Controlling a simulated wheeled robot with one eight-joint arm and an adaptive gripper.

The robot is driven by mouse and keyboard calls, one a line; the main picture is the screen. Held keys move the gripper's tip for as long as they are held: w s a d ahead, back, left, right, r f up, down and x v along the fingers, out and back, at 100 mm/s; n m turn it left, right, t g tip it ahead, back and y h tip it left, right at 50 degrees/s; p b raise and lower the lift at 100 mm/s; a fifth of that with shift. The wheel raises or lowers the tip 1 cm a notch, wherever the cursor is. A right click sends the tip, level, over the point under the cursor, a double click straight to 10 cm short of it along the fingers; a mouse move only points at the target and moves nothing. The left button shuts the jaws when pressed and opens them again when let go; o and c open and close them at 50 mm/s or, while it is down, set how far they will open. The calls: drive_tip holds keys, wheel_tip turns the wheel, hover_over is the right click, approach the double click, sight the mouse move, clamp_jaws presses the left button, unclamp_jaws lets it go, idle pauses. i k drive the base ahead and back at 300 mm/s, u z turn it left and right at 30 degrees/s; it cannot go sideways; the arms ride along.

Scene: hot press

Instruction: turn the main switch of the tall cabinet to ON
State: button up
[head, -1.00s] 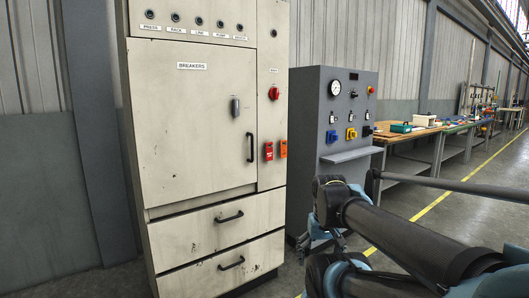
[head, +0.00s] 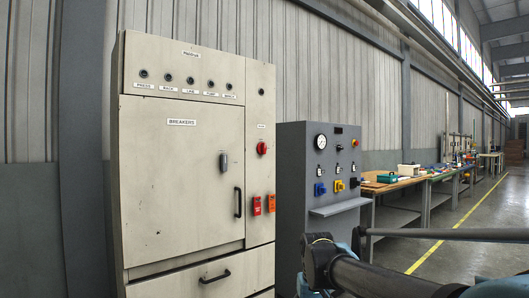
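The tall cream cabinet (head: 180,220) stands upright left of centre in the head view. A red rotary switch (head: 262,148) sits on its narrow right-hand panel, with a small label above it that is too small to read. I cannot tell the switch's exact position. The wide door marked BREAKERS (head: 160,175) is shut, with a grey latch handle (head: 223,161) and a black pull handle (head: 238,202). My gripper is not in view; only links of my arm show at the lower right, in front of and apart from the cabinet.
A grey console (head: 291,180) with a gauge and coloured knobs stands right of the cabinet. Workbenches (head: 400,182) line the wall beyond. The floor (head: 470,225) at right is open.

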sight(262, 148)
drive_tip(key=u, duration=2)
drive_tip(key=k, duration=1.1)
drive_tip(key=z, duration=1.45)
drive_tip(key=i, duration=1)
